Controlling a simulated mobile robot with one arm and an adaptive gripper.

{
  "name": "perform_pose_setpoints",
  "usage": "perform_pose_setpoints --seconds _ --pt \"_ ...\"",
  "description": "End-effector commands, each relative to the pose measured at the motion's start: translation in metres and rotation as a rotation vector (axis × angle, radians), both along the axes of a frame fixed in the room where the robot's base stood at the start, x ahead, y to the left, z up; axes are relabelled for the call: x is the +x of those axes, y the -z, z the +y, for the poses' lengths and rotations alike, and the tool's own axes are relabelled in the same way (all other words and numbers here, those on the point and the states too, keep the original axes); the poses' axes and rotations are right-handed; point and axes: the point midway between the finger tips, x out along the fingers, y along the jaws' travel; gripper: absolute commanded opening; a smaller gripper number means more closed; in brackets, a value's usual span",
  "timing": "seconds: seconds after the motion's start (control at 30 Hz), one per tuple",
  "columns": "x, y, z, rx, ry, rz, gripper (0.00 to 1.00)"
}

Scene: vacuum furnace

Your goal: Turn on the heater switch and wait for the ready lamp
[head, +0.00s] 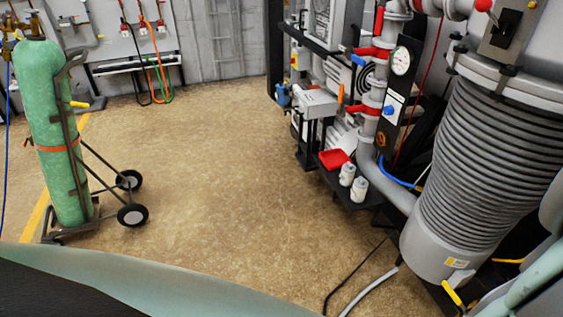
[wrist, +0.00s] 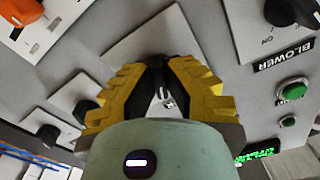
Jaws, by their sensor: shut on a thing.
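In the wrist view, my gripper (wrist: 157,72) has its yellow, black-padded fingers drawn together over a pale square plate (wrist: 125,45) on a grey control panel. It is shut on a control at that plate. The fingers hide most of this control, so its knob position and label cannot be read. A small metal bit (wrist: 166,98) shows between the fingers. A heater label and a ready lamp cannot be made out. The head view does not show the gripper.
The head view shows a green gas cylinder (head: 52,120), ribbed vessel (head: 490,160) and open floor (head: 210,180).

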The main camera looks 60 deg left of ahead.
Motion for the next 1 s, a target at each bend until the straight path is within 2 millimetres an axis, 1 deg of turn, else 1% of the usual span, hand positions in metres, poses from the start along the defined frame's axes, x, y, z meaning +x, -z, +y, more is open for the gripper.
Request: perform_pose_setpoints --seconds 0.3,0.8,0.83,1.0 --pt "0.0007 0.0022 0.0011 0.104 -0.003 -0.023 0.00" --pt "0.0004 0.0024 0.0007 0.122 -0.001 -0.028 0.00" --pt "0.0004 0.0024 0.0007 0.122 -0.001 -0.028 0.13" --pt "0.0005 0.0014 0.0007 0.121 -0.001 -0.029 0.31"
